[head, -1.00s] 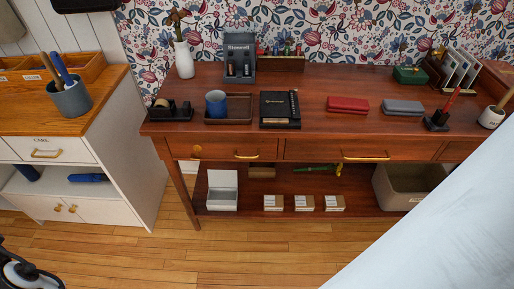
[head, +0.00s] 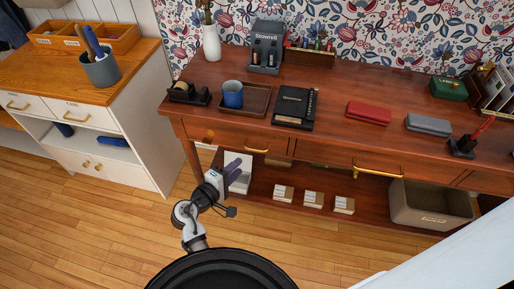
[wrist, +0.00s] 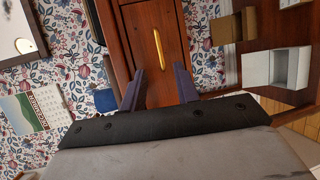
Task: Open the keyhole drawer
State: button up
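The dark wood desk has a left drawer (head: 232,143) with a brass bar handle (head: 257,150) and a small round brass-coloured fitting (head: 208,135) at its left; whether that fitting is a keyhole is too small to tell. The drawer looks shut. My gripper (head: 238,168) is in front of and a little below this drawer. In the wrist view, my gripper (wrist: 160,68) is open and empty, its two dark fingers apart. The drawer front (wrist: 145,22) with its upright-looking brass handle (wrist: 158,48) lies ahead, between and beyond the fingertips. No contact is visible.
A wider drawer with a brass handle (head: 377,170) is to the right. The lower shelf holds a white box (head: 240,183), small cartons (head: 313,199) and a beige bin (head: 432,208). A white cabinet (head: 138,152) stands left. Wood floor is clear in front.

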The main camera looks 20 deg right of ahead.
aim_at(256, 150)
jog(key=p+x, duration=0.2)
jog(key=x, duration=0.9)
jog(key=shift+w+d, duration=0.15)
jog(key=shift+d, duration=0.05)
jog(key=shift+c, duration=0.3)
grip_shut()
